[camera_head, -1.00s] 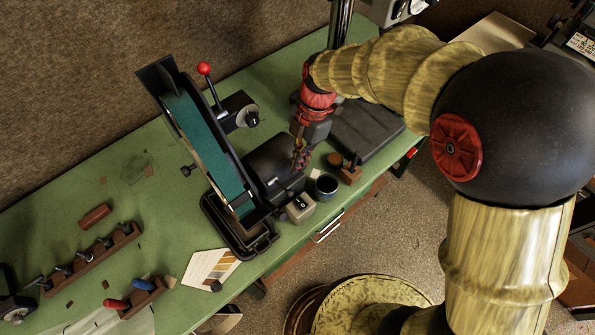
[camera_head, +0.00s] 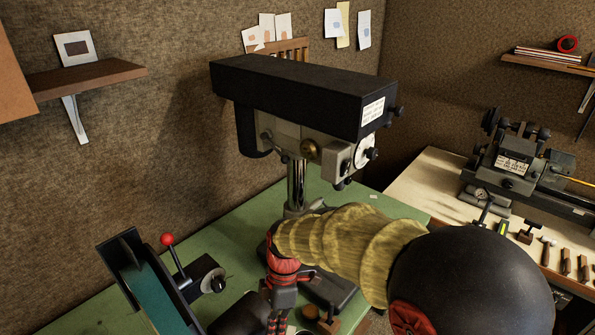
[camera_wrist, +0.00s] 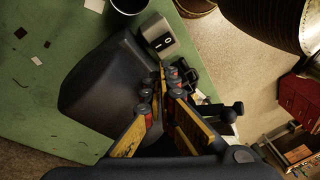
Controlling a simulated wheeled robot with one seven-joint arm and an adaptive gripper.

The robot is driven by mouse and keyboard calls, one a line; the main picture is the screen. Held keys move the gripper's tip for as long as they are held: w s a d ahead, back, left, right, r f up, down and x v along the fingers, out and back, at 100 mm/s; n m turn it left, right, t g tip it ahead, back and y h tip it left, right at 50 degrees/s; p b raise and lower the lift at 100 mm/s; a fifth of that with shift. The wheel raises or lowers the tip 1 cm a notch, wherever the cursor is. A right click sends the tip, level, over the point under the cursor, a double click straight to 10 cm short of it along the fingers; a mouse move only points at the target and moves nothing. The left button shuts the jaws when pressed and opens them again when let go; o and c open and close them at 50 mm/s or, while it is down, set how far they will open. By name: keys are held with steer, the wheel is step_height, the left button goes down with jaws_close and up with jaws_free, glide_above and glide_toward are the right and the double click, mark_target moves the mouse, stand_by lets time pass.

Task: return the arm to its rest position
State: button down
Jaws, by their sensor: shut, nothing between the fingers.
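My arm reaches out over the green bench (camera_head: 240,215). My gripper (camera_head: 279,325) hangs low beside the dark motor housing of the belt sander, partly cut off by the bottom edge of the head view. In the wrist view the fingers of my gripper (camera_wrist: 162,80) are drawn together at the tips with nothing between them. The dark housing (camera_wrist: 100,80) lies just behind and left of the fingertips. A small grey switch box (camera_wrist: 160,38) is just beyond them. I cannot tell how far the fingers are from the housing.
The belt sander (camera_head: 165,295) with its red-knobbed lever (camera_head: 167,239) stands left of my gripper. A drill press (camera_head: 300,95) rises behind my arm. A pale bench with a lathe (camera_head: 520,165) is at the right. Open floor (camera_wrist: 225,75) lies beyond the bench edge.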

steer(key=s+d+r+m+t+b, duration=0.2)
steer(key=s+d+r+m+b, duration=0.1)
steer(key=d+m, duration=0.4)
steer(key=s+d+r+m+t+h+b, duration=0.1)
steer(key=s+d+r+m+t+b, duration=0.2)
steer(key=d+m, duration=0.4)
steer(key=s+d+r+m+t+b, duration=0.3)
steer(key=d+m, duration=0.4)
steer(key=d, duration=0.4)
steer(key=shift+s+r+m+h, duration=0.3)
steer(key=shift+s+r, duration=0.25)
steer(key=shift+s, duration=0.6)
steer(key=shift+a, duration=0.1)
